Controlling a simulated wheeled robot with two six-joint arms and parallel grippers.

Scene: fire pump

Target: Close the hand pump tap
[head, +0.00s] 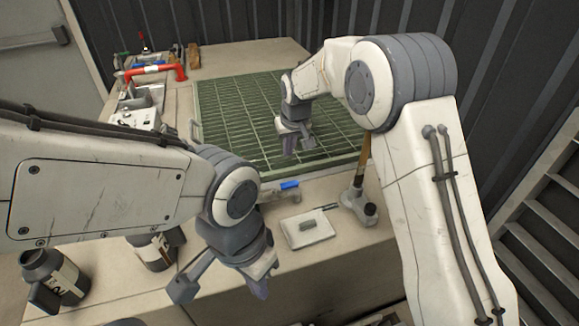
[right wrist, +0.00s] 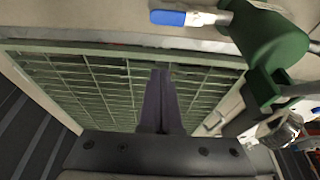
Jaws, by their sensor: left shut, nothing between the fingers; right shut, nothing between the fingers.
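A blue-handled lever (head: 289,185), which looks like the tap, lies on a pale fitting at the front edge of the green grate (head: 225,105). In the right wrist view the blue handle (right wrist: 168,18) lies roughly sideways at the top, beside a green pump-like body (right wrist: 270,40). My right gripper (head: 293,143) is shut and empty over the grate, behind the blue handle; its closed fingers (right wrist: 160,100) point at the grate. My left gripper (head: 260,286) is shut and empty, low in front of the bench. My left arm hides part of the bench.
Dark canisters (head: 55,280) stand at lower left. Stairs (head: 550,230) are at right.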

